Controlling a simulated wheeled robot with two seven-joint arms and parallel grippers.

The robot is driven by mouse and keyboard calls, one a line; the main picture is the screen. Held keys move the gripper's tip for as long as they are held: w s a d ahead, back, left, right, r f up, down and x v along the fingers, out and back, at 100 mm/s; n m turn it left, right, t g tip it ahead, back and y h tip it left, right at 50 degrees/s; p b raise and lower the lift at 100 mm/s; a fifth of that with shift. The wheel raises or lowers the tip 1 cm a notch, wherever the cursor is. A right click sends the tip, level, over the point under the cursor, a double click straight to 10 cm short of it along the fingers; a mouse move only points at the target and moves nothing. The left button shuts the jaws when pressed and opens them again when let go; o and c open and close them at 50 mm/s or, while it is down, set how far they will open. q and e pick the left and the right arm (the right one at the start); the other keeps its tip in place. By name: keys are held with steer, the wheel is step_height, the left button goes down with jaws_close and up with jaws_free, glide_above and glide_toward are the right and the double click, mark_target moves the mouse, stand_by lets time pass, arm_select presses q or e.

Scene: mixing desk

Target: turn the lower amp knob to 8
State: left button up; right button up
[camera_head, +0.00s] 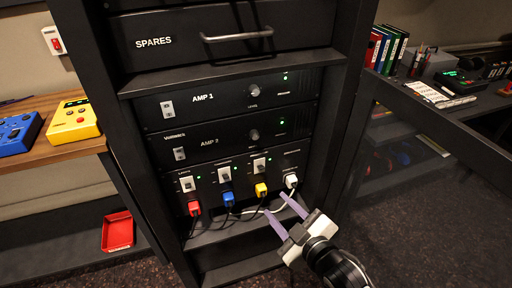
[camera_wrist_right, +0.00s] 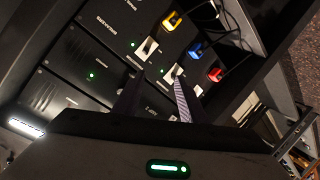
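The lower amp, AMP 2 (camera_head: 209,143), is a black rack panel below AMP 1 (camera_head: 203,98). Its small dark round knob (camera_head: 254,135) sits right of the label; its exact setting is too small to read. I cannot make out this knob in the right wrist view. My right gripper (camera_head: 275,204) is open and empty, with purple fingers, low in front of the rack near the white plug (camera_head: 291,181), below and right of the knob. Its fingers also show in the right wrist view (camera_wrist_right: 157,80). My left gripper is not in view.
Below AMP 2 is a panel with rocker switches and red (camera_head: 194,207), blue (camera_head: 229,199) and yellow (camera_head: 261,190) plugs with cables. A SPARES drawer (camera_head: 160,42) is above. An open dark door (camera_head: 430,130) stands to the right. A red tray (camera_head: 117,232) lies left.

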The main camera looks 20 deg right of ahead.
mark_target(256, 137)
steer(key=w+d+r+n+t+b, duration=0.1)
steer(key=w+r+n+t+b, duration=0.2)
steer(key=w+r, duration=0.5)
steer(key=shift+n, duration=0.5)
steer(key=w, duration=0.2)
steer(key=w+p, duration=0.1)
steer(key=w, duration=0.2)
steer(key=w+a+r, duration=0.1)
steer(key=w, duration=0.1)
steer(key=shift+w, duration=0.35)
steer(key=shift+w+a, duration=0.1)
steer(key=shift+w, duration=0.4)
jaws_close()
